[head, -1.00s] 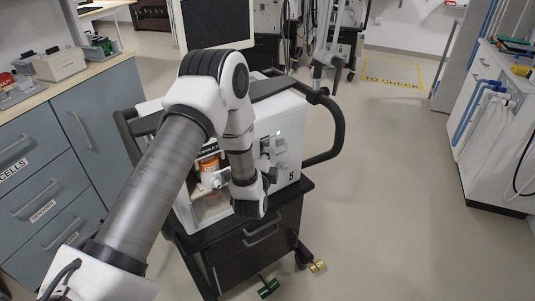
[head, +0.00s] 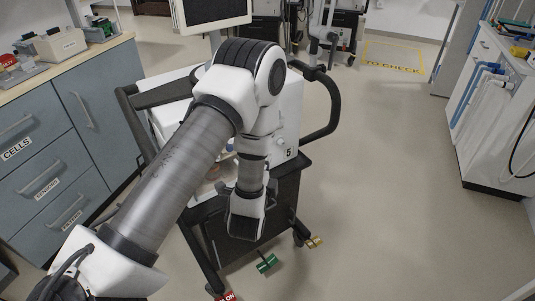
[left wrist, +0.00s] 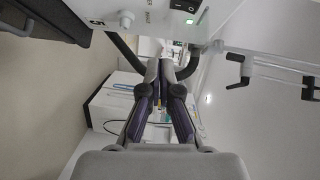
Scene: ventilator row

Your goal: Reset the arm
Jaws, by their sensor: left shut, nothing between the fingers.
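My left arm reaches in from the left over the ventilator (head: 291,118), a white unit marked 5 on a dark wheeled cart (head: 285,200). In the head view the arm's wrist hangs in front of the cart and hides much of the ventilator's front; the fingers cannot be made out there. In the left wrist view my left gripper (left wrist: 161,66) has its fingers together, with nothing between them. A white panel with a black switch and a lit green light (left wrist: 190,18) shows above the fingers. My right gripper is not in view.
Blue-grey drawers (head: 40,180) stand at the left. A monitor (head: 212,12) rises behind the ventilator. A white cabinet with hoses (head: 492,120) stands at the right. The floor between is clear.

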